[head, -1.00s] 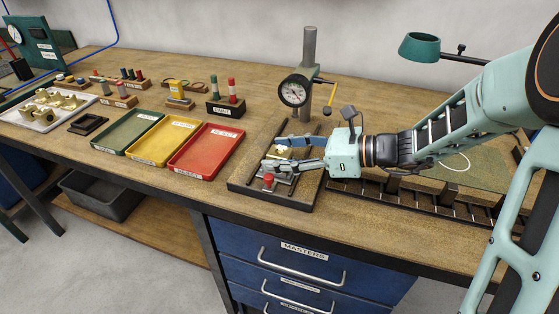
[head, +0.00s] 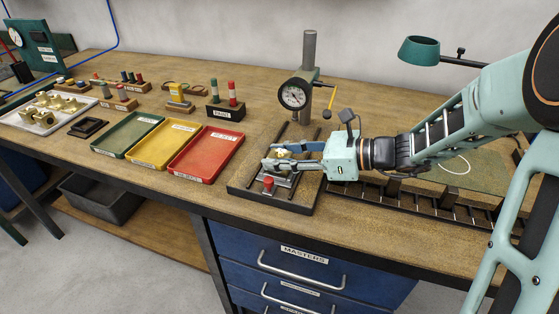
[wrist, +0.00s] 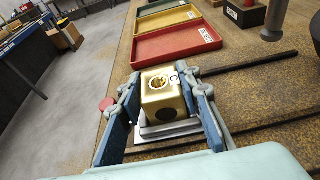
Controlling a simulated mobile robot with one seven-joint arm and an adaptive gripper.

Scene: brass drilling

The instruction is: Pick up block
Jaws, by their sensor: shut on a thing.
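A brass block (wrist: 162,95) with a round hole in its top and a dark letter mark sits between the blue-padded fingers of my gripper (wrist: 168,108) in the wrist view. The fingers are shut on its two sides. Below the block is a pale metal plate (wrist: 170,130); I cannot tell whether block and plate touch. In the head view, my gripper (head: 280,157) is over the dark gauge base (head: 240,187), under the dial gauge (head: 293,94). The block (head: 284,153) is mostly hidden there by the fingers.
A red-topped knob (head: 268,181) stands at the front of the gauge base. Red (head: 193,176), yellow (head: 149,160) and green (head: 110,151) trays lie to the left, empty. A white tray (head: 28,124) at far left holds several brass pieces. A lamp (head: 418,49) stands at the back right.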

